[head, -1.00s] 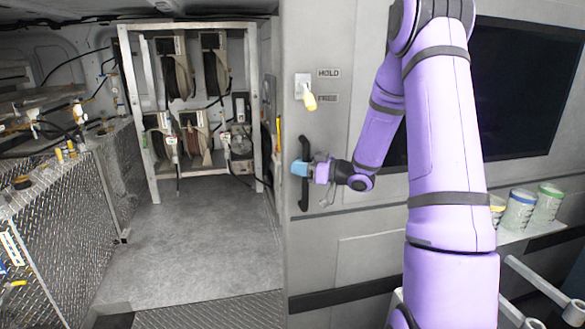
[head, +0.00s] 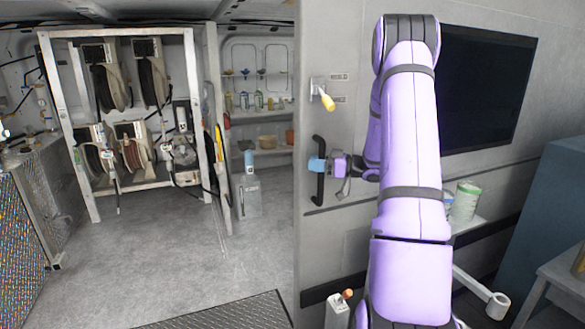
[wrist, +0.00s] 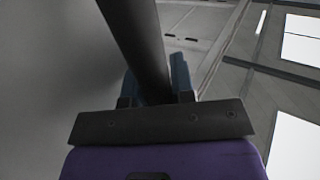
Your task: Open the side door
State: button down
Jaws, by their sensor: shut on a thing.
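The side door (head: 350,230) is a grey panel with a dark window, on the right of the head view. Its black vertical handle (head: 320,190) is near the door's left edge. My gripper (head: 318,164) is shut on the handle, with blue fingertips around its middle. In the wrist view the dark handle bar (wrist: 137,40) runs between the two blue fingers (wrist: 156,85). A yellow-tipped lever (head: 326,98) on a white plate sits above the handle and points down to the right. The door's left edge stands clear, and the van interior shows beside it.
A metal rack with hose reels (head: 125,110) stands at the back left. Shelves with bottles (head: 258,115) show behind the door edge. The grey floor (head: 190,265) in the opening is clear. A white bracket shelf (head: 468,222) holds containers at right.

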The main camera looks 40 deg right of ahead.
jog(key=d, duration=0.1)
jog(key=s+d, duration=0.1)
jog(key=d, duration=0.1)
jog(key=s+d, duration=0.1)
jog(key=d, duration=0.1)
jog(key=shift+d, duration=0.25)
jog(key=c, duration=1.2)
grip_release()
jog(key=shift+d, duration=0.15)
jog(key=shift+c, duration=0.2)
jog(key=v, duration=1)
jog(key=shift+s+d, duration=0.2)
jog(key=shift+s, duration=0.15)
jog(key=shift+a, duration=0.1)
